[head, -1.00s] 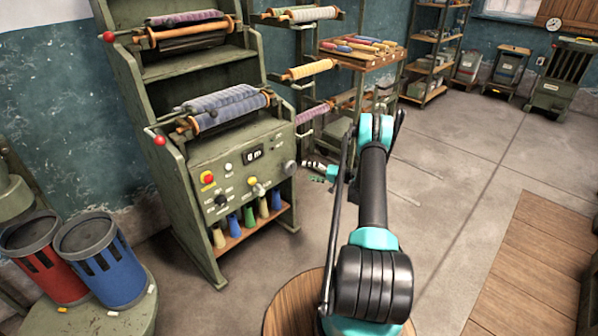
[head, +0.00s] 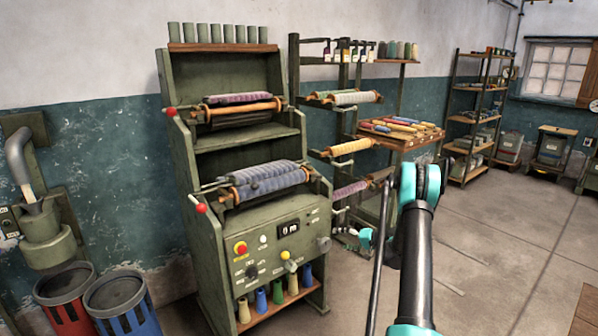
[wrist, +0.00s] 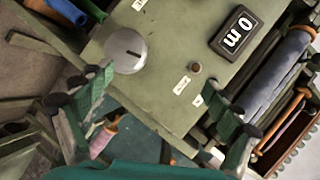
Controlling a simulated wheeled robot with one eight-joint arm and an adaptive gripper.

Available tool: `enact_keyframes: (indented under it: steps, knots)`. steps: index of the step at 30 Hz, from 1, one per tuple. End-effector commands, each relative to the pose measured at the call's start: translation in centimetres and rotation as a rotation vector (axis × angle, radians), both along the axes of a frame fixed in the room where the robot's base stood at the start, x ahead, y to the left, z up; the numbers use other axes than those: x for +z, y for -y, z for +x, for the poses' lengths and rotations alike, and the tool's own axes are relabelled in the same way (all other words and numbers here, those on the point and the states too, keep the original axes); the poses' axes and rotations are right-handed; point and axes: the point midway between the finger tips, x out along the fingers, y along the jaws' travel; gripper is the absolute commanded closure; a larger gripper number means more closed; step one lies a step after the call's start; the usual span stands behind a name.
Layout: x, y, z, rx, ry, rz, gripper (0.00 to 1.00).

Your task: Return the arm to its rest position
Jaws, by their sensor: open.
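My arm (head: 416,262), black with teal joints, rises from the bottom edge of the head view, right of centre. Its far part bends away behind the teal elbow. My gripper (head: 347,233) shows small in the head view, just right of the green machine's control panel. In the wrist view my gripper (wrist: 150,108) has its two green-and-black fingers spread wide apart. Nothing is held between them. Behind them is the panel with a round grey knob (wrist: 125,50) and a "0 m" display (wrist: 237,33).
The green winding machine (head: 205,200) stands left of my arm, close to the gripper. A rack of spools (head: 350,147) and a wooden bench top (head: 405,143) stand behind. Red (head: 68,315) and blue bins (head: 128,318) are at lower left. Open floor (head: 500,240) lies right.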

Motion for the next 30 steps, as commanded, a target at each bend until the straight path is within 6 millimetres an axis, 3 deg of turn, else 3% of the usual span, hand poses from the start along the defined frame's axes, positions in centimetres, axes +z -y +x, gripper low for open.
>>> enact_keyframes:
  steps: [3,14,21,30]
  knots:
    - [3.0,-1.5,-1.6,0.006,-0.037,-0.071,0.09]
    - [10.1,-4.7,-8.9,0.015,-0.133,-0.296,0.09]
    - [13.4,-6.0,-15.7,0.014,-0.178,-0.449,0.09]
    - [15.9,-6.5,-25.5,0.007,-0.216,-0.643,0.09]
